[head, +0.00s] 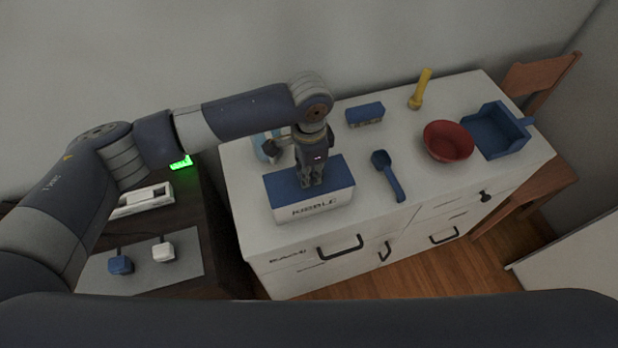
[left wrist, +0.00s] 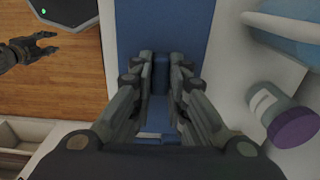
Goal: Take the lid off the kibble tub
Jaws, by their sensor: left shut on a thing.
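The kibble tub (head: 312,207) is a white box with KIBBLE on its front, on the left part of the white cabinet top. Its flat blue lid (head: 338,176) sits on the tub, with no clear gap in the head view. The lid (left wrist: 160,20) also fills the middle of the left wrist view. My left gripper (head: 311,184) points down at the middle of the lid. It is shut on a raised blue part of the lid, mostly hidden between the fingers. My right gripper (left wrist: 45,44) shows only in the left wrist view, open and empty over the floor.
On the cabinet top (head: 300,236) are a blue scoop (head: 388,176), red bowl (head: 447,141), blue tray (head: 494,130), blue brush-like block (head: 365,113) and yellow-handled tool (head: 420,89). A purple-capped bottle (left wrist: 290,122) stands close behind the tub. A dark side table (head: 199,215) is left.

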